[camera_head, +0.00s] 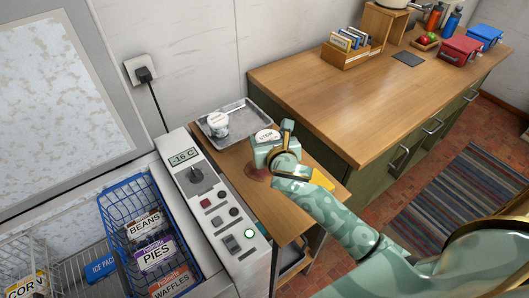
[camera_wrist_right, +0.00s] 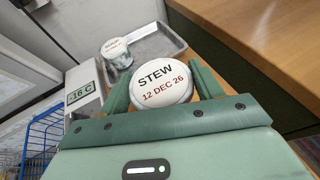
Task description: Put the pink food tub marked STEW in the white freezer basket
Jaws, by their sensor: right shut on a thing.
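The STEW tub (camera_head: 267,135) has a white lid reading "STEW 12 DEC 26", which faces me in the right wrist view (camera_wrist_right: 162,82). Its sides are mostly hidden by my fingers, so I cannot make out its body colour. My right gripper (camera_head: 273,150) is shut on it, with one finger on each side of the lid in the wrist view (camera_wrist_right: 163,88). The tub is over the small wooden side table. The white wire basket (camera_head: 28,246) is inside the open freezer at the lower left, with a CORN bag in it. My left gripper is out of view.
A blue wire basket (camera_head: 106,208) holds BEANS, PIES and WAFFLES bags. An ICE PACK (camera_head: 101,266) lies between the baskets. The freezer's control panel (camera_head: 208,193) stands between table and baskets. A metal tray (camera_head: 242,113) holds another white-lidded tub (camera_head: 218,124). A dark red round patch (camera_head: 257,173) is on the table.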

